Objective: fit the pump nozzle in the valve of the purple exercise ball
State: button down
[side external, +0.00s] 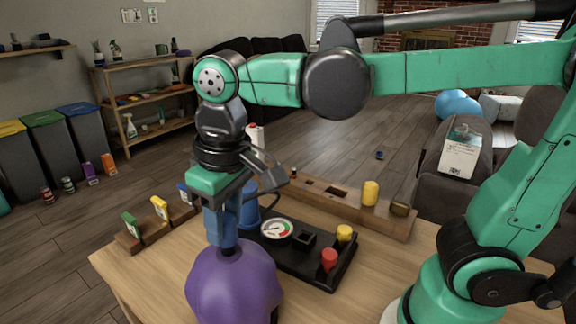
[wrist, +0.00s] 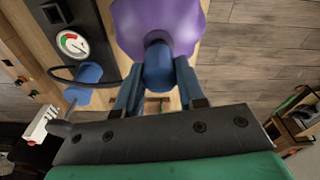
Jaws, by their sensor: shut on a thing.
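The purple exercise ball (side external: 234,283) sits at the front of the wooden table, and its faceted side also shows at the top of the wrist view (wrist: 155,15). My gripper (side external: 222,228) points down just above the ball and is shut on the blue pump nozzle (wrist: 158,68). The nozzle's lower end is at a dark round spot on top of the ball, where the valve would be. The fingers and nozzle hide the valve itself, so I cannot tell whether the tip is inside it or only touching.
Behind the ball stands a black pump base (side external: 322,273) with a round gauge (side external: 277,229), a blue cylinder and a dark hose. Red (side external: 329,259) and yellow (side external: 344,233) pieces sit on it. A wooden rack (side external: 155,232) with coloured tags is at left, a wooden tray (side external: 398,226) behind.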

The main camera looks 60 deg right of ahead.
jog(key=shift+f, duration=1)
jog(key=shift+c, duration=2.2)
grip_release()
jog(key=shift+r, duration=0.15)
jog(key=r, duration=0.4)
jog(key=shift+s+r, duration=0.3)
jog(key=shift+w+d+r, duration=0.1)
jog(key=shift+d+r, duration=0.05)
jog(key=shift+r, duration=0.05)
jog(key=d+f+m+t, duration=0.2)
jog(key=d+f+t, duration=0.3)
jog(key=d, duration=0.5)
notch_tip(320, 180, down, 2)
jog(key=shift+f+t, duration=0.2)
jog(key=shift+t, duration=0.2)
